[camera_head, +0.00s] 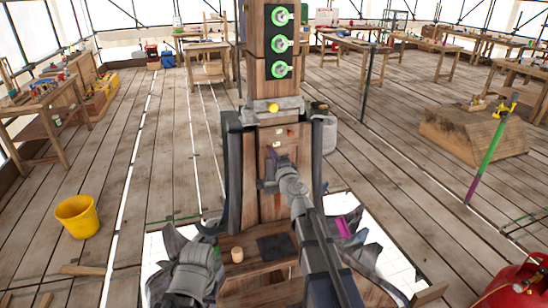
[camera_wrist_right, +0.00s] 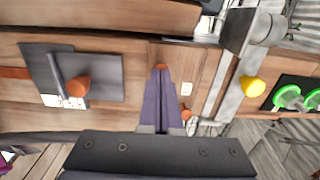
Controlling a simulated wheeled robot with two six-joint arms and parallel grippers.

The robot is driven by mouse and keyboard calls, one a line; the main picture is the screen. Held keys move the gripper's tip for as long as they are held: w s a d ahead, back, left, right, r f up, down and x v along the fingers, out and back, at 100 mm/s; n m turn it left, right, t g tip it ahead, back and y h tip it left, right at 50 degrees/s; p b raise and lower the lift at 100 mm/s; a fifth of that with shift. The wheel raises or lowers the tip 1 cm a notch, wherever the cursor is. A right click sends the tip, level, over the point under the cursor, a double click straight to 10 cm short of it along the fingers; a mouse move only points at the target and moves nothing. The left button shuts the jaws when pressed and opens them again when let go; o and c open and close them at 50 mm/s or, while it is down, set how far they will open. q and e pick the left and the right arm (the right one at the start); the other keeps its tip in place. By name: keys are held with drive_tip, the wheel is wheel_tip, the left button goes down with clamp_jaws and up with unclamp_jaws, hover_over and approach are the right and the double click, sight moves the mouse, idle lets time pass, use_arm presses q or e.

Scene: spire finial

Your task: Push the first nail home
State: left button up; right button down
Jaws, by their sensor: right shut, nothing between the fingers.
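The wooden spire post (camera_head: 268,204) stands upright in the middle of the head view. My right gripper (camera_head: 272,162) is in front of its face, below the grey collar. In the right wrist view my right gripper (camera_wrist_right: 161,72) is shut and empty, its dark tips over the wood. An orange spot (camera_wrist_right: 161,66) shows right at the tips; I cannot tell whether it is a nail head. A small orange nail head (camera_wrist_right: 187,114) shows just beside the fingers. Its depth in the wood cannot be told.
A yellow knob (camera_wrist_right: 252,87) sits on the grey collar (camera_head: 285,116), with green-ringed parts (camera_head: 279,43) above. An orange knob (camera_wrist_right: 78,87) is by a grey plate (camera_wrist_right: 112,78). A yellow bucket (camera_head: 77,216) stands left; a wooden block (camera_head: 470,134) lies right.

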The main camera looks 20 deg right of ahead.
drive_tip(key=w, duration=0.2)
drive_tip(key=shift+w, duration=0.35)
drive_tip(key=s, duration=1.4)
drive_tip(key=shift+d, duration=0.2)
drive_tip(key=shift+s, duration=0.1)
